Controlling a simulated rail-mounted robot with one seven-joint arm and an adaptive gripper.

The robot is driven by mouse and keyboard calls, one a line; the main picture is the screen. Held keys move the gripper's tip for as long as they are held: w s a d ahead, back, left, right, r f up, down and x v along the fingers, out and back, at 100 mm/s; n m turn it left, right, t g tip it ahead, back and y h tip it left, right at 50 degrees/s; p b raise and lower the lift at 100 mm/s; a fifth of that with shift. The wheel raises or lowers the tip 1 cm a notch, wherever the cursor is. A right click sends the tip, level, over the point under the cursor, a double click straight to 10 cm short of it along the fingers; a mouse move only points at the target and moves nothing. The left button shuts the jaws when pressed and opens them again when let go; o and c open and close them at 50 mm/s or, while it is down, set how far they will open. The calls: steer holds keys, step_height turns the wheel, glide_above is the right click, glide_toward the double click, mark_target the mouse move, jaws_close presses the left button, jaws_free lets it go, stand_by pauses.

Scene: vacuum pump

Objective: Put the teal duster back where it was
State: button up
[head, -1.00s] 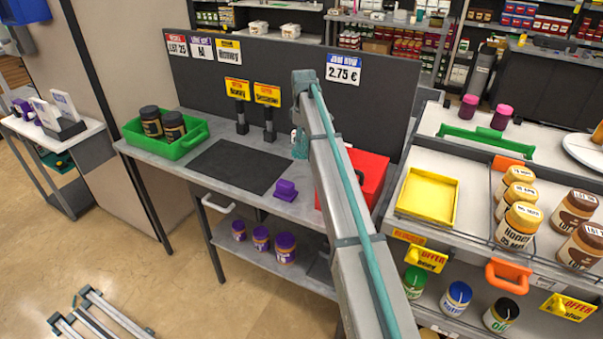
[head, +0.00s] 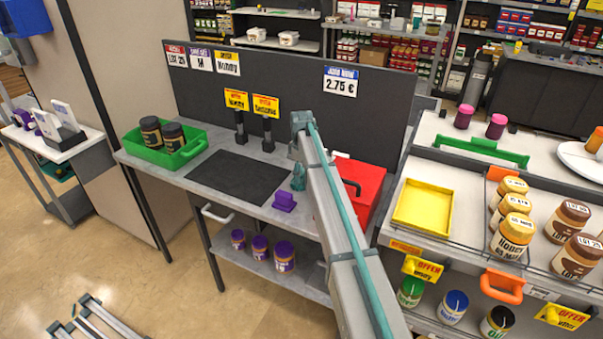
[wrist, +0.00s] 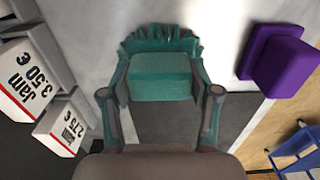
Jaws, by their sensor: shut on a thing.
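The teal duster (wrist: 160,75) has a block-shaped body and a scalloped fringe, and shows in the wrist view between my fingers. My gripper (wrist: 160,95) is shut on it, one finger at each side. In the head view a small part of the teal duster (head: 299,178) shows just left of my arm, at the counter (head: 175,172), right of the black mat (head: 240,175) and close to the purple block (head: 284,201). My arm hides most of the gripper there. I cannot tell whether the duster touches the counter.
The purple block also shows in the wrist view (wrist: 285,62). A red box (head: 366,183) stands right behind my arm. A green tray (head: 193,155) with two dark jars sits at the counter's left. Sign stands (head: 238,115) rise behind the mat. The mat is bare.

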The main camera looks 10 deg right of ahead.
steer(key=shift+f, duration=0.2)
steer(key=o, duration=1.3)
step_height(320, 180, up, 12)
steer(key=b, duration=0.2)
steer(key=shift+r+b, duration=0.25)
steer(key=shift+b, duration=0.05)
